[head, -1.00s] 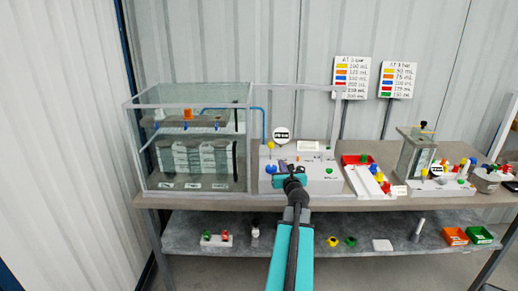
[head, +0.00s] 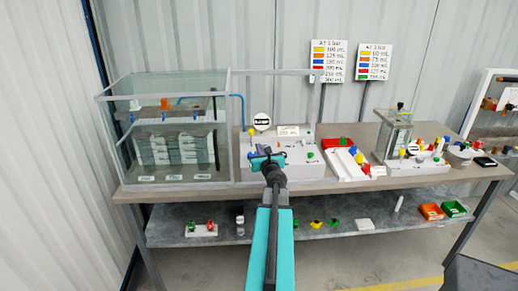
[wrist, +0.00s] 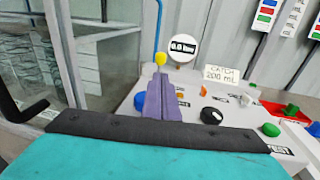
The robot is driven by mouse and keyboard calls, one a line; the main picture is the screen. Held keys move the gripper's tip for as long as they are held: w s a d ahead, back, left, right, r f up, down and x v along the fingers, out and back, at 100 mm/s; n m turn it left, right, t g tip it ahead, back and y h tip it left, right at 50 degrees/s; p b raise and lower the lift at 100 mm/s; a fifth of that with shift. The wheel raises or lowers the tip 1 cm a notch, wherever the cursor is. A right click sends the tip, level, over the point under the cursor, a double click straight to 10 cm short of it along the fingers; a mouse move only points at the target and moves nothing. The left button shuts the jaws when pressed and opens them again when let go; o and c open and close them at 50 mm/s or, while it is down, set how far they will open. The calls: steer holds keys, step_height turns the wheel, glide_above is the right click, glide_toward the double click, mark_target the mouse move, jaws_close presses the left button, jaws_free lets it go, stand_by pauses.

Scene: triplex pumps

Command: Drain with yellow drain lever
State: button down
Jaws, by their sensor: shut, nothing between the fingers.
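A small yellow knob (head: 251,132), which looks like the drain lever, stands on the left part of the white pump panel (head: 300,171). In the wrist view the yellow knob (wrist: 160,58) shows just beyond the fingertips, with its lower part hidden by them. My gripper (head: 262,150) is over the left front of the panel. Its purple fingers (wrist: 162,80) are together and empty. I cannot tell whether they touch the knob. A round white gauge (wrist: 182,48) stands behind it. A blue knob (wrist: 140,100) is left of the fingers; an orange lever (wrist: 179,92) and black knob (wrist: 212,116) are right.
A glass tank (head: 165,97) stands close on the left, its frame beside the panel. A red and white tray (head: 345,165) and a second pump set (head: 415,165) are on the right of the bench. A lower shelf (head: 270,236) holds small parts. A card (wrist: 220,74) stands behind the controls.

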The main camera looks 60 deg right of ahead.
mark_target(252, 131)
steer(key=shift+p+x, duration=1.8)
steer(key=shift+x, duration=4.5)
steer(key=shift+w+d, duration=0.1)
steer(key=shift+w, duration=0.05)
steer(key=shift+w+d+r+b, duration=0.25)
steer(key=shift+w+d+b, duration=0.15)
steer(key=shift+d, duration=0.2)
steer(key=shift+w+d+r+b, duration=0.25)
steer(key=shift+w+d+b, duration=0.15)
steer(key=shift+d, duration=0.2)
steer(key=shift+r, duration=0.2)
